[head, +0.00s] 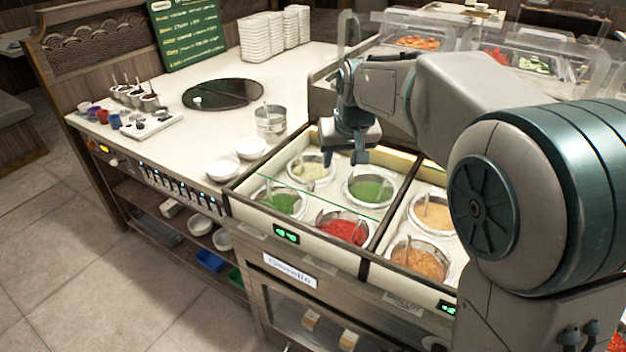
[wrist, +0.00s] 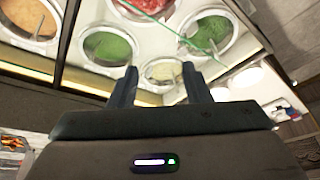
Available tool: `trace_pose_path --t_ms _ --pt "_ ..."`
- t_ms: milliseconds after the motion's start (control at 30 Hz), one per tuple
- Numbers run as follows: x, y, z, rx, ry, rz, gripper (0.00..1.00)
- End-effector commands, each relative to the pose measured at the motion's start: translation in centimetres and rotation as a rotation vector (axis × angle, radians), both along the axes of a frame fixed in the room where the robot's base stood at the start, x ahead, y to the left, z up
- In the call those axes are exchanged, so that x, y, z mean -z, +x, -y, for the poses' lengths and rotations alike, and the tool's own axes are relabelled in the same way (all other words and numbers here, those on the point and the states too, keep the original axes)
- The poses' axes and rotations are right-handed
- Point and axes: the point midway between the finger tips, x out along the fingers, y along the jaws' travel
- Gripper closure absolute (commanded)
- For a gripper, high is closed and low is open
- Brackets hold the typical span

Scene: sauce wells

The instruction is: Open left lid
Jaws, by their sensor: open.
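The left sauce well (head: 232,207) holds pots of pale, green and red sauce. A clear glass lid (head: 318,198) shows as a thin green edge line across this well; how far the glass reaches is hard to tell. The lid edge also shows in the wrist view (wrist: 181,38). My gripper (head: 346,157) is open and empty, pointing down above the back part of the left well. In the wrist view my gripper (wrist: 159,84) has its fingers apart, with the pale sauce pot (wrist: 162,71) beyond the gap. I see no contact with the lid.
The right well holds orange sauces (head: 418,262). White bowls (head: 222,168) and a metal container (head: 270,122) stand left of the wells. Clear covered food trays (head: 415,42) are behind. The counter around the dark round plate (head: 222,94) is mostly free.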

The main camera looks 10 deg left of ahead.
Motion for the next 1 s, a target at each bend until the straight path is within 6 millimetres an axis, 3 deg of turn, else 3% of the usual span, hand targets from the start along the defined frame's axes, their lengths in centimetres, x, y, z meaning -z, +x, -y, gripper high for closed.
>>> trace_pose_path --t_ms 33,100,200,433,800,1000 --pt "0.3 0.7 -1.9 -0.025 -0.007 0.009 0.56" --pt "0.4 1.3 -3.6 -0.047 -0.011 0.021 0.56" --pt "0.6 1.8 -5.0 -0.065 -0.016 0.031 0.56" --pt "2.5 2.6 -5.9 -0.072 -0.018 0.033 0.56" --pt "9.6 5.3 -7.2 -0.071 -0.019 0.033 0.56" --pt "12.2 6.3 -7.6 -0.071 -0.018 0.034 0.56"
